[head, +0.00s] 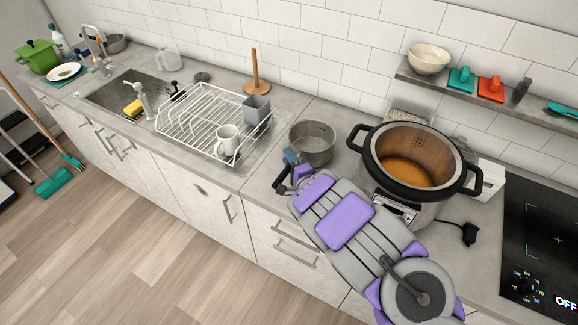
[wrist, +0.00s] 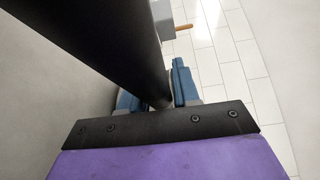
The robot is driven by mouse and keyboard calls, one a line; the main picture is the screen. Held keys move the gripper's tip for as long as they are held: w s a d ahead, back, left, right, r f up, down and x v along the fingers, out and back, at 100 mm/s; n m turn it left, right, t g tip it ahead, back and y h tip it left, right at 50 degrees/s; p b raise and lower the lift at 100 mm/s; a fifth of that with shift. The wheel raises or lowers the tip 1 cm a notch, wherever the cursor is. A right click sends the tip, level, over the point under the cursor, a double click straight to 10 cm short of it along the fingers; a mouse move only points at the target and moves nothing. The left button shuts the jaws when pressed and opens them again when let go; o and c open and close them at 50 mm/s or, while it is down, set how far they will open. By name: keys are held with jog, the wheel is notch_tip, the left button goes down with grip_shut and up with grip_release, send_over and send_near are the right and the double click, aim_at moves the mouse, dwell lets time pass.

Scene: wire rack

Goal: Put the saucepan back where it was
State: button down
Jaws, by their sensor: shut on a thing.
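The saucepan (head: 312,143) is a round grey metal pan, upright and looking empty, at the counter between the dish rack and the large cooker. I cannot tell whether its base touches the counter. My gripper (head: 290,158) is at the pan's left side, its blue fingers shut on the dark handle (head: 281,183), which sticks out toward the counter's front edge. In the wrist view the black handle (wrist: 95,40) runs large between the blue fingers (wrist: 180,82), and the pan's body is hidden.
The white wire dish rack (head: 180,137) holds a white mug (head: 227,140) and a grey holder (head: 257,110). The cooker (head: 410,165) with brown contents stands close right of the pan. A wall shelf (head: 480,93) is above. A wooden paper-towel stand (head: 257,80) is behind the rack.

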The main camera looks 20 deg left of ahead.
jog(key=shift+f+b, duration=0.35)
jog(key=shift+f, duration=0.05)
jog(key=c, duration=0.8)
grip_release()
jog(key=p+v, duration=0.2)
jog(key=v, duration=1)
